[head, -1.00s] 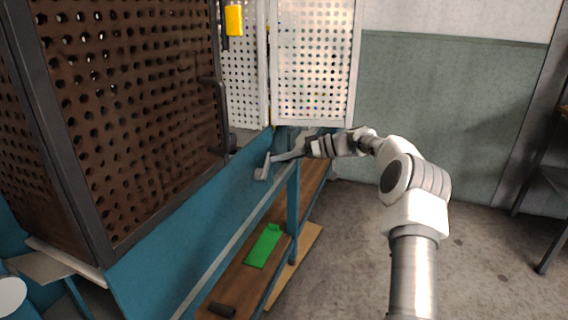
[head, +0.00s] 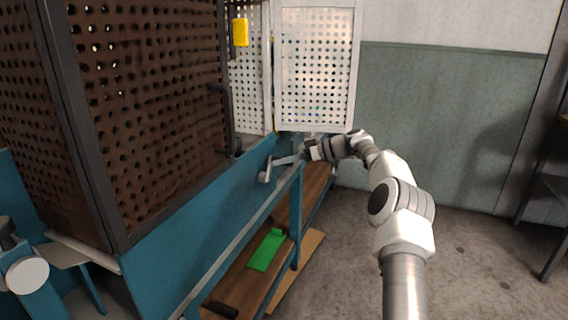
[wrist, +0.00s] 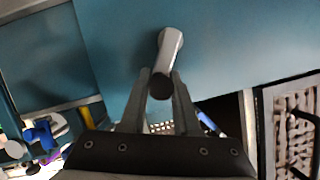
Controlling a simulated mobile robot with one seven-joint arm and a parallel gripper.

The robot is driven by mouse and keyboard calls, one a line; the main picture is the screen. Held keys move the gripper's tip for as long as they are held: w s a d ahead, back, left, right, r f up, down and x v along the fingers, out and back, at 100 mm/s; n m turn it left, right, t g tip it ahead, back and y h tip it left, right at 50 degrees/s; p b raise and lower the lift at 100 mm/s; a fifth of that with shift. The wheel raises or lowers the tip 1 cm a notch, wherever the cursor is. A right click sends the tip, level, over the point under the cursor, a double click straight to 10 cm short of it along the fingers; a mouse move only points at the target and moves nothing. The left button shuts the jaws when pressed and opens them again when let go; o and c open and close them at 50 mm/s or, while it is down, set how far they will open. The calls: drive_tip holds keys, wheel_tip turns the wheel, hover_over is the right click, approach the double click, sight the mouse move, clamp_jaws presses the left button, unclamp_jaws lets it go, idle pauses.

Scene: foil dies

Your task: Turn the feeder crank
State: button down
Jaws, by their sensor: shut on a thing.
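The feeder crank (head: 265,171) is a grey lever on the blue side panel of the machine. In the wrist view its grey part (wrist: 171,42) comes from the blue panel, and a dark round end (wrist: 161,86) lies between my fingers. My gripper (head: 303,156) reaches in from the right and is shut on the crank. The two grey fingers of my gripper (wrist: 160,76) stand on either side of the dark end, which hides part of the grip.
A perforated brown guard (head: 150,110) with a dark handle (head: 226,120) stands above the panel. A white perforated door (head: 316,70) is behind the crank. A green object (head: 266,250) lies on the wooden shelf (head: 240,283) below. Open floor lies right.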

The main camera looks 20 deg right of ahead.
idle(0.4)
drive_tip(key=c, duration=0.7)
unclamp_jaws()
drive_tip(key=shift+o, duration=0.2)
drive_tip(key=p+v, duration=0.4)
drive_tip(key=v, duration=1.3)
drive_tip(key=shift+r, duration=0.15)
drive_tip(key=shift+s, duration=0.1)
